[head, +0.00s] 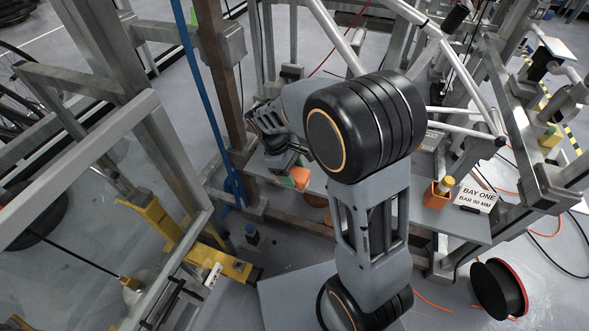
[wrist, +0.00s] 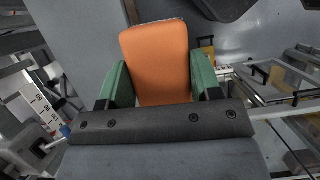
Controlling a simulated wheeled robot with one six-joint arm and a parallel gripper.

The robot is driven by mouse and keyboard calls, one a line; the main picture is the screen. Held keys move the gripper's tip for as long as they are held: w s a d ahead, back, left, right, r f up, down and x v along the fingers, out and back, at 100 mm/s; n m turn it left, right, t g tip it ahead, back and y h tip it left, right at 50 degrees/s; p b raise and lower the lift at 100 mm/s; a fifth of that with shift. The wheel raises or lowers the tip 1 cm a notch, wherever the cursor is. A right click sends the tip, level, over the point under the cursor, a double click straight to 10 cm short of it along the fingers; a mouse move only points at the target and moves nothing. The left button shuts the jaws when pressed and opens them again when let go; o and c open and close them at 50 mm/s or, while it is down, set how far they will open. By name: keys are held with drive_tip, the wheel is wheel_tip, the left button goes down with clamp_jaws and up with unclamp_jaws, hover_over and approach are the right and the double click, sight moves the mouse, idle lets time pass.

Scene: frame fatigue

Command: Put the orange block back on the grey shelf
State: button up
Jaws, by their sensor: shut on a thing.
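The orange block (wrist: 157,62) fills the middle of the wrist view, between the two green finger pads of my gripper (wrist: 160,85). My gripper is shut on it. In the head view the orange block (head: 298,178) shows as a small patch at the end of my gripper (head: 285,165), partly hidden by my arm. It is over the left part of the grey shelf (head: 463,222); I cannot tell whether it touches the shelf. My arm hides the middle of the shelf.
A brown upright post (head: 222,75) and a blue bar (head: 197,90) stand left of my gripper. A black cable reel (head: 499,288) is on the floor at right.

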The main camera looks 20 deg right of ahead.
drive_tip(key=w+d+f+b, duration=0.1)
drive_tip(key=w+f, duration=0.2)
drive_tip(key=w, duration=0.1)
drive_tip(key=w+d+f+b, duration=0.1)
drive_tip(key=w+f, duration=0.2)
drive_tip(key=w, duration=0.1)
drive_tip(key=w+d+f+b, duration=0.1)
drive_tip(key=w+d+f, duration=0.1)
drive_tip(key=w, duration=0.2)
drive_tip(key=shift+w+f, duration=0.1)
drive_tip(key=shift+f, duration=0.3)
drive_tip(key=shift+w+f, duration=0.2)
drive_tip(key=shift+f, duration=0.15)
drive_tip(key=shift+w+d+f+b, duration=0.15)
drive_tip(key=shift+f+b, duration=0.3)
drive_tip(key=shift+f, duration=1.05)
drive_tip(key=o, duration=0.8)
drive_tip(key=shift+o, duration=0.2)
